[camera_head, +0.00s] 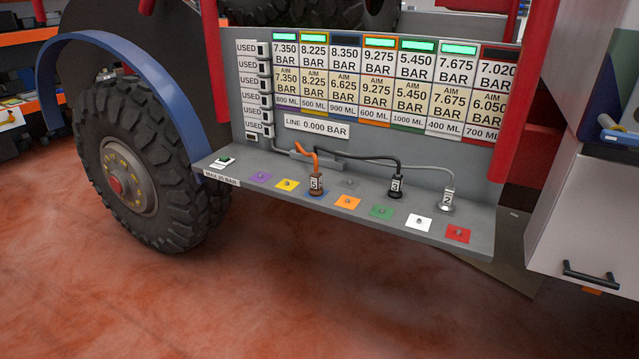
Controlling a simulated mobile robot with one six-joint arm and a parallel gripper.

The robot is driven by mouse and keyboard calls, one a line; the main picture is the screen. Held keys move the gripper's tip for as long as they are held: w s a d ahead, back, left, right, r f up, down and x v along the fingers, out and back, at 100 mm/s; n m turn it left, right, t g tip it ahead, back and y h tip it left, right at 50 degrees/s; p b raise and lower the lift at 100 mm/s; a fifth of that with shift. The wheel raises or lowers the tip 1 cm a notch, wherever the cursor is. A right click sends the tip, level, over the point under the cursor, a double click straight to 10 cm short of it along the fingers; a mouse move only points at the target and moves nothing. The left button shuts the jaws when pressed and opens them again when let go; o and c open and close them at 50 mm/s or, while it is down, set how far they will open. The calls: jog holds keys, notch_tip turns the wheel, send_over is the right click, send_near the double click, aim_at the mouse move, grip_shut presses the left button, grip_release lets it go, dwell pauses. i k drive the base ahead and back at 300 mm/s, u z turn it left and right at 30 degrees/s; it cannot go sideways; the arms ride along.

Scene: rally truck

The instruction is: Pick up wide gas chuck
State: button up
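Three gas chucks stand upright on the grey shelf (330,215) below the pressure panel. The left chuck (316,187) is brownish, with an orange hose and a white label that seems to read 5. The middle chuck (396,188) is black, with a black hose and a label that seems to read 3. The right chuck (446,201) is silvery grey, with a grey hose, a label that seems to read 2 and a base that flares out. I cannot tell for certain which one is the wide chuck. My gripper is not in view.
Small coloured squares with fittings, such as the orange one (347,202) and the red one (458,234), line the shelf. A green button (225,160) sits at its left end. A truck wheel (135,165) stands left, a white cabinet (590,220) right. The red floor in front is clear.

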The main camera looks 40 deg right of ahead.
aim_at(316, 178)
jog(key=u, duration=0.05)
jog(key=i, duration=1)
jog(key=z, duration=0.05)
